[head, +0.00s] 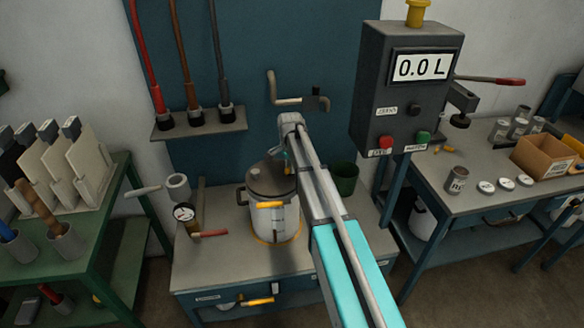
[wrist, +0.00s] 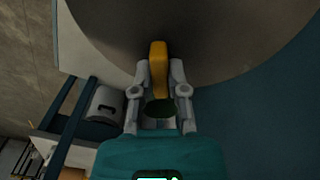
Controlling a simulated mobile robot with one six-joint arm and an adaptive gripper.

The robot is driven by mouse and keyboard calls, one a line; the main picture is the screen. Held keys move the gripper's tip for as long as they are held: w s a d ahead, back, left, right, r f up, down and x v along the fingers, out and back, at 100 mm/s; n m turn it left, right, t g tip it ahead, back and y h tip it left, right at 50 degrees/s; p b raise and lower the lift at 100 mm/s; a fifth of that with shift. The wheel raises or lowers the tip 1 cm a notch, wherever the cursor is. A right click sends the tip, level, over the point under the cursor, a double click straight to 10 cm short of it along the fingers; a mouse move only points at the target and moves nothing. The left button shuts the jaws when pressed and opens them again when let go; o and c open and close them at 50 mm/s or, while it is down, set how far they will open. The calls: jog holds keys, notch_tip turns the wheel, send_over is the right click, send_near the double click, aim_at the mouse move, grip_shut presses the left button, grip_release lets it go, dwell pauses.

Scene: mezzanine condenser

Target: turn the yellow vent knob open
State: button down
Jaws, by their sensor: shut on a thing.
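The yellow vent knob (wrist: 158,52) is a narrow yellow bar standing at the rim of a large dark grey round surface in the wrist view. My gripper (wrist: 158,78) has one finger on each side of it and is shut on its near part. In the head view, my arm reaches over a metal pot (head: 262,222) with a dark lid (head: 268,180) on the bench. My gripper's tips are behind my arm there, by the lid's right side, so the held knob is hidden. How far the knob is turned cannot be told.
A yellow handle (head: 270,205) is on the pot's front. A gauge (head: 185,213) and a red lever (head: 210,234) are left of it. A dark green bin (head: 345,180) stands behind right. A grey display box (head: 405,85) reading 0.0 L rises at right.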

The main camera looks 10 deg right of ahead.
jog(key=n, duration=0.6)
jog(key=shift+n, duration=0.3)
jog(key=n, duration=0.5)
jog(key=shift+n, duration=0.3)
jog(key=c, duration=0.6)
grip_release()
jog(key=shift+c, duration=0.2)
jog(key=s+r+p, duration=0.2)
jog(key=s, duration=2.7)
jog(key=shift+d, duration=0.25)
